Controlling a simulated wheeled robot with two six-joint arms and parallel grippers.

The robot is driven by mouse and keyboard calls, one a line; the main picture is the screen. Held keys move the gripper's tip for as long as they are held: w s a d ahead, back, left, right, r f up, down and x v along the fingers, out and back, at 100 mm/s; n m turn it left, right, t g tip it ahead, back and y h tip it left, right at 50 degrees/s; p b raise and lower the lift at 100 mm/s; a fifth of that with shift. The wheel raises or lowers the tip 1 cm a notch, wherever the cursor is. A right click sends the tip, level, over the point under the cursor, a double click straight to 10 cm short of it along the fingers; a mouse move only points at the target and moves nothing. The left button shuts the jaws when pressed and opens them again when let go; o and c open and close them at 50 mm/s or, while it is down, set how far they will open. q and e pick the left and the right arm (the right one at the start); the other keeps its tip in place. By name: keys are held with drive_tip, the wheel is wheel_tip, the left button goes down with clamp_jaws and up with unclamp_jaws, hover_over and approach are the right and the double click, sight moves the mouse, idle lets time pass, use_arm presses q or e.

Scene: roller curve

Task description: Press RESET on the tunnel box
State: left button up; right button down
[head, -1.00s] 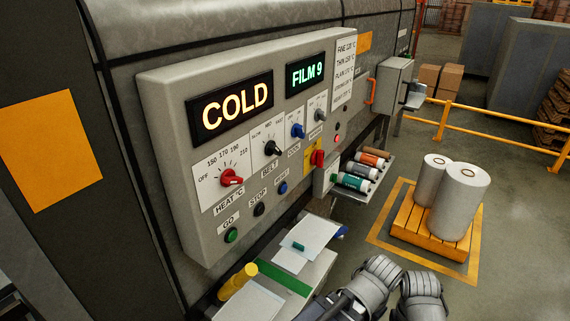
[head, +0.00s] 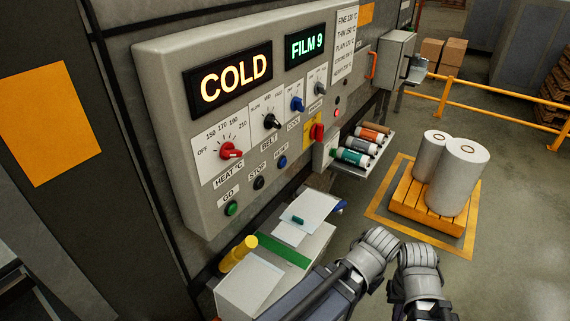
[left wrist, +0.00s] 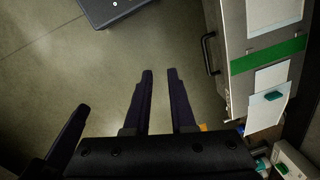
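The blue RESET button (head: 282,162) sits on the panel's lower edge, right of the black STOP button (head: 258,183) and green GO button (head: 231,208). Nothing touches RESET. My arms are low at right, apart from the panel; the head view does not clearly show their fingertips. In the left wrist view my left gripper (left wrist: 160,72) is open and empty above the floor. A dark finger-like part of mine shows at left; its state is unclear.
A cabinet (head: 225,292) with papers and a green strip (head: 283,250) stands below the panel. A tray with several rolls (head: 350,157) juts out right of the panel. White film rolls (head: 460,180) stand on an orange pallet (head: 425,213). Floor between is clear.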

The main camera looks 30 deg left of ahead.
use_arm(q)
clamp_jaws()
idle(1.3)
